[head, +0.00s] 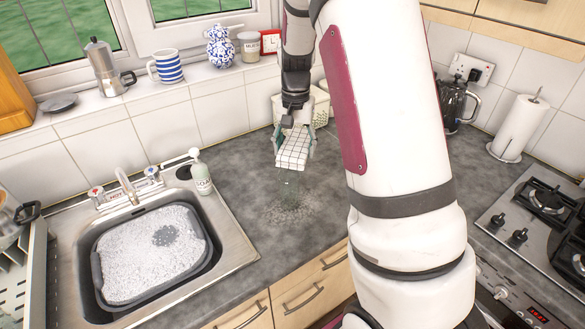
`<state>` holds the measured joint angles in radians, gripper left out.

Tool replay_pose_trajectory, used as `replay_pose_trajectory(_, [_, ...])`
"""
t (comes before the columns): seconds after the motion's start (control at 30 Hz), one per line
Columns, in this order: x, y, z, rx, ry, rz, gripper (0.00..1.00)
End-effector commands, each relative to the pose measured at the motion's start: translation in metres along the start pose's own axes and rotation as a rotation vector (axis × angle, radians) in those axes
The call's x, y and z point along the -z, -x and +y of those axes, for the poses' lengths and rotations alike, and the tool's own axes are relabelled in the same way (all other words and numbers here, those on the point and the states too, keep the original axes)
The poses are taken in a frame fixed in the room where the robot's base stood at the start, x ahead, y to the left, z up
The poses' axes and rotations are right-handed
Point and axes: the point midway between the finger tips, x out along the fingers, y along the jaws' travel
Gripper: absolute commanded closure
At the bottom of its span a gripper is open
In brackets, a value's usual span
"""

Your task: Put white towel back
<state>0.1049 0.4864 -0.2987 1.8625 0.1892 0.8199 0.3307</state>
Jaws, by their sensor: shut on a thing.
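The white towel (294,148) has a dark grid pattern and hangs folded over the grey worktop, right of the sink. My gripper (294,124) is shut on its upper part and holds it in the air. A faint streak like dripping water shows below the towel, above a wet-looking patch (288,212) on the worktop. The fingertips are partly hidden by the towel.
The sink (235,240) holds a grey basin (97,275) full of foam. A soap bottle (200,174) stands at its back right corner. A pale container (319,104) is behind my gripper. A kettle-like jug (453,105), paper roll (520,127) and hob (510,225) are at the right.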

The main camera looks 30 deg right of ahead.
Motion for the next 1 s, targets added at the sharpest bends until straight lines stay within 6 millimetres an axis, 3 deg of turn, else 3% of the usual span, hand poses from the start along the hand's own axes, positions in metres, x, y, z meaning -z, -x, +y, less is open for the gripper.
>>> replay_pose_trajectory(0.2, [0.001,-0.001,0.002,0.000,-0.004,0.000,0.73])
replay_pose_trajectory(0.33, [0.006,-0.011,0.017,-0.001,-0.027,-0.004,0.73])
replay_pose_trajectory(0.63, [0.016,-0.059,0.095,-0.005,-0.133,-0.011,0.73])
replay_pose_trajectory(1.0, [-0.014,-0.115,0.179,-0.004,-0.250,-0.011,0.73])
